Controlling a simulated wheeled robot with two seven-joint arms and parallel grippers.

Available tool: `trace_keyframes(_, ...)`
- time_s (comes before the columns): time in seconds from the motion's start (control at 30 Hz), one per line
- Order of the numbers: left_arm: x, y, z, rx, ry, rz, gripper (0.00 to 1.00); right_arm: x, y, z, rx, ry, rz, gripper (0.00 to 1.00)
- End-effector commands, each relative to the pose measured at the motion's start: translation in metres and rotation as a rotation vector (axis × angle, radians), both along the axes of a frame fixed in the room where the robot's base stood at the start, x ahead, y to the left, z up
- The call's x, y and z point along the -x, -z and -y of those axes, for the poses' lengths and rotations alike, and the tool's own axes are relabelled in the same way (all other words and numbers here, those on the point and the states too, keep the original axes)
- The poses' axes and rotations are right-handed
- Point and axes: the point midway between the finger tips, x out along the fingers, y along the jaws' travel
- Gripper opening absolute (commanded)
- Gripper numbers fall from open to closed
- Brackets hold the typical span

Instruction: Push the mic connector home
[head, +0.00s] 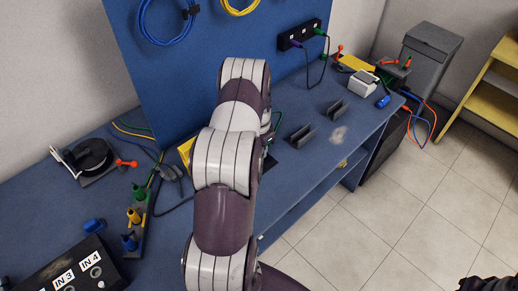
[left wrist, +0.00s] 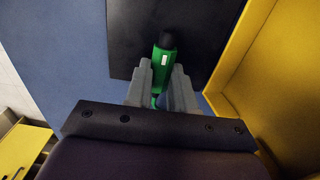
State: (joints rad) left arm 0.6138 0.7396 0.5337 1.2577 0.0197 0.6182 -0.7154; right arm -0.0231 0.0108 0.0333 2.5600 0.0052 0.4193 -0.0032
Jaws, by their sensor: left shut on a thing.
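In the left wrist view, my left gripper (left wrist: 161,72) is shut on a green connector (left wrist: 162,62) with a black end. The connector lies between the two grey fingers and points away from the wrist. A flat black surface (left wrist: 205,40) lies behind it; I cannot tell whether the black end touches it. In the head view, my arm hides the left gripper and the connector. A black box (head: 65,270) with round sockets labelled IN 3 and IN 4 stands at the lower left.
A yellow box wall (left wrist: 285,70) stands close on the right in the left wrist view. A cable reel (head: 85,160), a rack of coloured connectors (head: 133,220) and a blue plug (head: 94,225) lie left on the blue bench. Two dark slotted blocks (head: 303,135) (head: 337,110) stand right of my arm.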

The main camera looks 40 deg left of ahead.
Motion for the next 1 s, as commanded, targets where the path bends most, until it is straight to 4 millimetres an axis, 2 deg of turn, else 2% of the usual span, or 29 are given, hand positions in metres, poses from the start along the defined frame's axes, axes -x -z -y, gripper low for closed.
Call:
trace_keyframes(0.27, 0.002, -0.001, 0.0, 0.0, 0.0, 0.0, 0.0, 0.0, -0.003, 0.0, 0.0, 0.0, 0.0, 0.43)
trace_keyframes(0.7, 0.032, -0.001, -0.003, 0.0, 0.0, 0.0, 0.0, 0.0, -0.016, 0.0, 0.0, 0.0, 0.0, 0.43)
trace_keyframes(1.0, 0.032, 0.0, -0.003, 0.0, 0.0, 0.0, 0.0, 0.0, -0.015, 0.0, 0.0, 0.0, 0.0, 0.43)
